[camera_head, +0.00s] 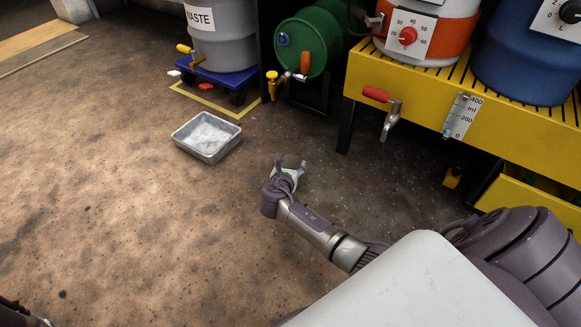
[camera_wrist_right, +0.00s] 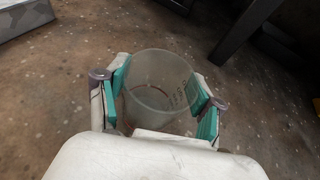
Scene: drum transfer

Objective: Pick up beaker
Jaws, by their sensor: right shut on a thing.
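A clear, translucent beaker (camera_wrist_right: 158,82) with faint markings shows in the right wrist view. It stands between the teal finger pads of my right gripper (camera_wrist_right: 164,98), which is shut on it from both sides. The beaker's open rim faces the camera and it looks empty. In the head view my right gripper (camera_head: 290,170) is low over the floor, right of a metal tray; the beaker is hard to make out there. My left gripper is not in view; only a dark piece, perhaps of my left arm, shows at the lower left corner.
A grey metal tray (camera_head: 207,137) lies on the floor. Behind it are a grey waste drum (camera_head: 222,35) on a blue dolly and a green drum (camera_head: 308,42) with a tap. A yellow stand (camera_head: 420,95) with a red-handled tap is at the right. Floor at left is clear.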

